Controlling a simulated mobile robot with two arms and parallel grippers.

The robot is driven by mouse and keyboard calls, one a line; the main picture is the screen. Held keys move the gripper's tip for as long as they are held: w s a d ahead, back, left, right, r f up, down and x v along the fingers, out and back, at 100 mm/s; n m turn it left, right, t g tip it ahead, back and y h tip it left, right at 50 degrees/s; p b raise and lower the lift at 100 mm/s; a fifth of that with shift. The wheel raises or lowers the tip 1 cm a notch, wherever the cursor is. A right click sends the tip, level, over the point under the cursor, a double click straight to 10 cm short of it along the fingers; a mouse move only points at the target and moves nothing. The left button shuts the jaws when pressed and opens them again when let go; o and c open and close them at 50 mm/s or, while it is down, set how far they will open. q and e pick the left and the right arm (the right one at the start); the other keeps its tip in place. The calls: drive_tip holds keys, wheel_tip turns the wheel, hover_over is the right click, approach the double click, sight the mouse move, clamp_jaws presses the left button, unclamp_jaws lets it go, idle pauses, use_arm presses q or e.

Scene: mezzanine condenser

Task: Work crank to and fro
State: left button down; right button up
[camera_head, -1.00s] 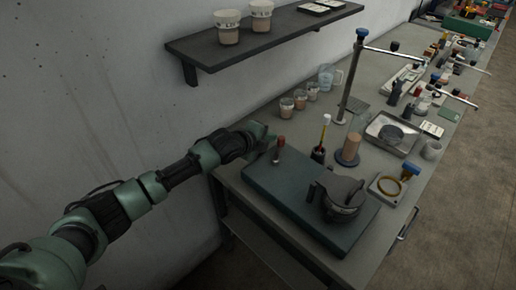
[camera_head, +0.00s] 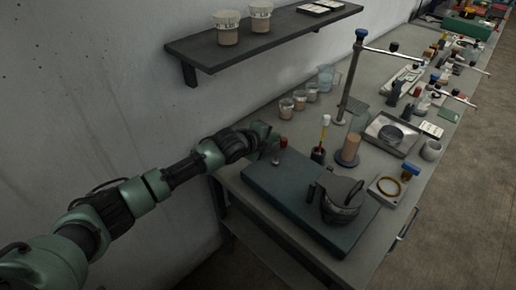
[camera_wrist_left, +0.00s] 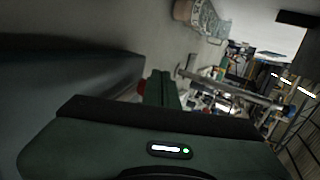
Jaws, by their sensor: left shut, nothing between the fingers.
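A dark teal base plate (camera_head: 275,190) lies on the near end of the bench. A dark grey rounded piece (camera_head: 343,196) stands on its right part; I cannot tell whether it is the crank. A small upright post with a red knob (camera_head: 283,143) stands at the plate's far left corner. My left gripper (camera_head: 271,146) is shut and empty, close beside the red knob; I cannot tell whether they touch. In the left wrist view a bit of red (camera_wrist_left: 142,88) shows just left of the green finger (camera_wrist_left: 163,89). My right gripper is out of view.
A black holder with a yellow-and-red stick (camera_head: 320,150), a cork-coloured cylinder (camera_head: 350,148), a metal stand (camera_head: 353,80) and small cups (camera_head: 287,109) stand behind the plate. A wall shelf (camera_head: 270,40) hangs above. A plate with a yellow ring (camera_head: 386,189) lies right.

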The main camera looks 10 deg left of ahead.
use_arm(q)
drive_tip(key=b+v, duration=0.1)
drive_tip(key=v, duration=0.7)
drive_tip(key=shift+w+f, duration=0.1)
idle(0.8)
